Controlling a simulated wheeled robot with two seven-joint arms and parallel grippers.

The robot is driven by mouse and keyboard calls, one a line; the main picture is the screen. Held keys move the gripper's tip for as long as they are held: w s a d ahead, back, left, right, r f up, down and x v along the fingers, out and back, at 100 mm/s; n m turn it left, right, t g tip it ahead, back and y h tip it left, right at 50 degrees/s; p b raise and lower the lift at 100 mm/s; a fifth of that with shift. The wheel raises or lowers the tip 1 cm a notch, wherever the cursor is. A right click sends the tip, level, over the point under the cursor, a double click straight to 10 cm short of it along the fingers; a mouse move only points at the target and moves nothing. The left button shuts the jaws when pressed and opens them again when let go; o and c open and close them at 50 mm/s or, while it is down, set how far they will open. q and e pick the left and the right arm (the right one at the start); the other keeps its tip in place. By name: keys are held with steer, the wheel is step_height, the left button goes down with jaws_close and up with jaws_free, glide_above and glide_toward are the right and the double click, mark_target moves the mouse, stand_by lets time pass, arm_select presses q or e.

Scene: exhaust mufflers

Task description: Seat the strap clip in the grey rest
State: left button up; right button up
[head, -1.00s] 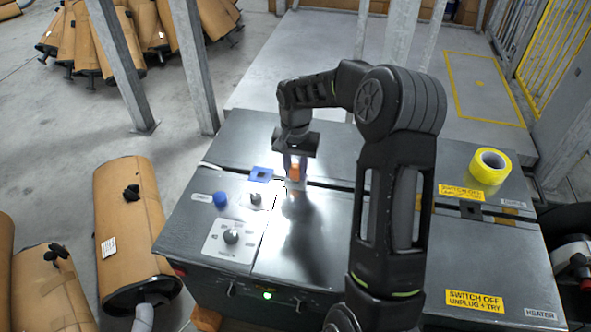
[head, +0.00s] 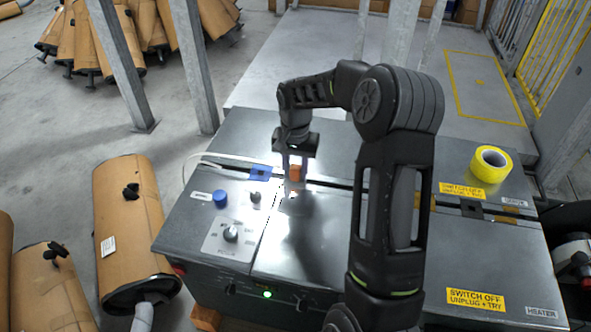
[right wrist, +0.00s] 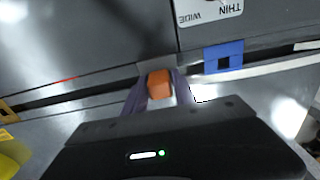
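The orange strap clip (right wrist: 159,84) is a small block between the fingertips of my right gripper (head: 295,176), low over the grey bench. It also shows in the head view (head: 295,172). The fingers look shut on its two sides. In the right wrist view a small grey piece, seemingly the grey rest (right wrist: 152,68), shows just past the clip beside the dark slot. The fingers and glare hide the contact, so I cannot tell whether the clip touches it. A white strap (head: 215,156) runs left from near the clip. My left gripper is not in view.
A blue square piece with a dark hole (head: 261,173) lies just left of the gripper. A blue knob (head: 220,197) and dark knobs stand on the control panel (head: 213,238). Yellow tape (head: 490,164) lies far right. Brown mufflers (head: 128,230) stand on the floor left.

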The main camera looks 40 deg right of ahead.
steer(key=o, duration=0.4)
steer(key=shift+r, duration=3.9)
